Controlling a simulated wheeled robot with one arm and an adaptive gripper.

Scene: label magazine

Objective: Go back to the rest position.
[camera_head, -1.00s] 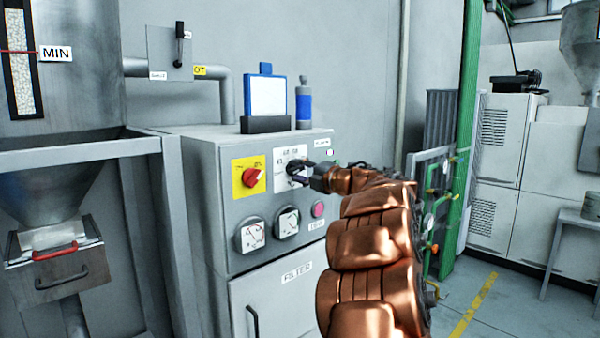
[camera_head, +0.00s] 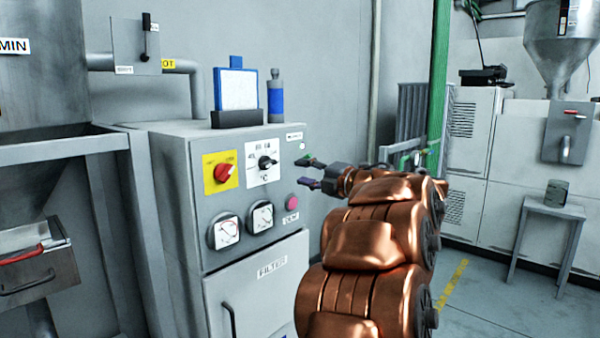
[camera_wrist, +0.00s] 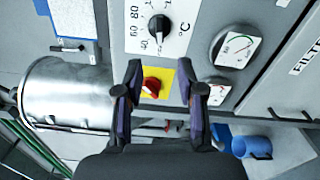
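My gripper (camera_head: 308,172) is open and empty. It stands in front of the right part of the grey control cabinet (camera_head: 185,230), apart from its panel. The black temperature knob (camera_head: 265,163) on its white dial plate is just left of my fingertips and is free of them. In the wrist view, my open gripper (camera_wrist: 160,88) has nothing between its fingers; the red knob on its yellow plate (camera_wrist: 151,86) shows behind the gap, and the black knob (camera_wrist: 159,25) is above it. My copper-coloured arm reaches in from the lower right.
Two gauges (camera_head: 243,225) and a pink button (camera_head: 292,203) are on the panel. A blue-framed board (camera_head: 238,90) and a blue bottle (camera_head: 275,98) stand on the cabinet. A green post (camera_head: 438,85) rises behind my arm. Floor at the right is open before a small table (camera_head: 552,207).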

